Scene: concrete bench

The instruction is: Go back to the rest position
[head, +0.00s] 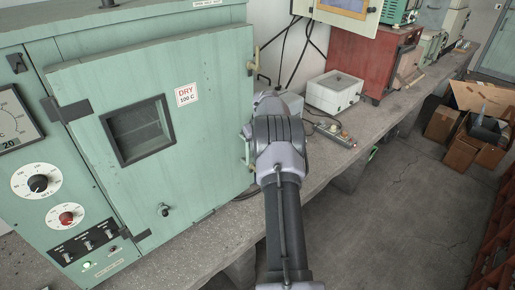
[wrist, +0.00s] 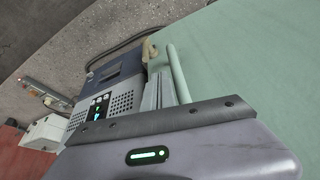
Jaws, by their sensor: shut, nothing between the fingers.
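My gripper is at the right edge of the green oven's door (head: 185,130). In the head view my own wrist hides the fingers. In the wrist view my gripper (wrist: 159,92) is shut and empty, its grey fingers close together. A pale green bar handle (wrist: 178,75) is right beside the fingers; I cannot tell whether they touch. In the head view part of the handle (head: 246,152) shows left of my wrist. A brass latch (head: 255,62) is higher on the door edge. I cannot tell whether the door is fully closed.
A grey-blue device with vents and green lights (wrist: 105,95) stands close beyond my gripper. A white box (head: 334,93) and a red cabinet (head: 365,60) are farther along the concrete bench (head: 322,165). Cardboard boxes (head: 470,140) are on the floor at right. The floor (head: 400,220) between is clear.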

